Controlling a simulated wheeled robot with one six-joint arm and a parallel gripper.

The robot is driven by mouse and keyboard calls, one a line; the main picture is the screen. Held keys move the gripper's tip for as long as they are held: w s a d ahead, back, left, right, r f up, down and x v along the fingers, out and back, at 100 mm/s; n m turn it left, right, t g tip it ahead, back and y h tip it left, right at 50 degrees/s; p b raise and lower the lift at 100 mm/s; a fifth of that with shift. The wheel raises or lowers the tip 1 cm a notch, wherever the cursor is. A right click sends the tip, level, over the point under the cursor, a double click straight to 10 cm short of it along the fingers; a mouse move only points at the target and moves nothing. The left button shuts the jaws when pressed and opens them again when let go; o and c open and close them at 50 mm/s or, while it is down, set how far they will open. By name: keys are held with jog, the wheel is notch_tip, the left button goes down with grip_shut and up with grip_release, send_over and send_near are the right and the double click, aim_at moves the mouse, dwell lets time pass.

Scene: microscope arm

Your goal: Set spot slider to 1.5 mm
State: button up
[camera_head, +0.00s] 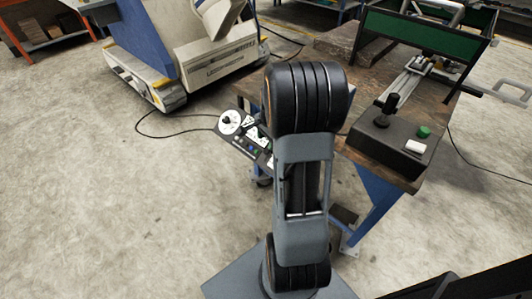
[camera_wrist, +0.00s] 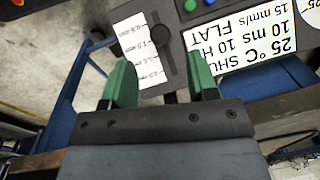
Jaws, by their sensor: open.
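In the wrist view, a black slider knob (camera_wrist: 160,35) stands on a dark slot in the control panel. A white scale strip (camera_wrist: 139,45) with small printed marks lies along its left side; the print is too small to read surely. My gripper (camera_wrist: 158,60) has two green fingers, spread apart and empty. The knob shows between and slightly beyond the fingertips, with no visible contact. In the head view, the panel (camera_head: 262,160) is partly hidden behind my arm, and my gripper is hidden there.
On the panel are a green button (camera_wrist: 190,5), a white printed label (camera_wrist: 265,45) to the right, and a white dial (camera_head: 229,121). A workbench (camera_head: 365,160) carries a black box (camera_head: 385,140) with a knob and green button. Open floor lies left.

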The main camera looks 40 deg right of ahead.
aim_at(266, 151)
jog(key=f, duration=0.4)
jog(key=f+b, duration=0.1)
jog(key=f, duration=0.2)
jog(key=shift+w, duration=0.4)
jog(key=shift+c, duration=0.2)
grip_shut()
